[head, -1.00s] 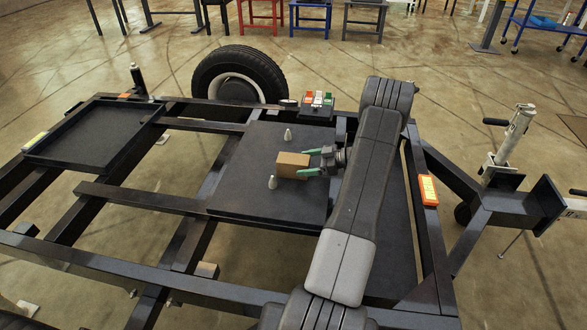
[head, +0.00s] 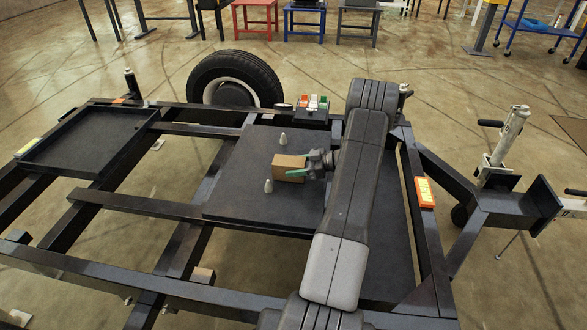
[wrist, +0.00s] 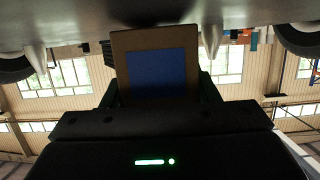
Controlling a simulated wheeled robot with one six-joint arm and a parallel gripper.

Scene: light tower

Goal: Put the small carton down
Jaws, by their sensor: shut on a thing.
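The small carton (head: 289,168) is a brown box over the dark flat plate (head: 235,200), between two pale cones (head: 283,140) (head: 268,186). My gripper (head: 298,167) reaches in from the right, its green-edged fingers shut on the carton. In the wrist view the carton (wrist: 117,75) shows a brown face with a blue patch (wrist: 160,75), held between dark fingers. The cones hang from the top edge there, one on each side, apart from the carton. I cannot tell whether the carton's underside touches the plate.
A dark tray (head: 85,177) is at the left of the frame. A box with orange, white and green tops (head: 313,106) stands behind the plate, and an orange device (head: 425,192) sits on the right rail. A wheel (head: 237,80) stands behind. Open gaps lie between the beams.

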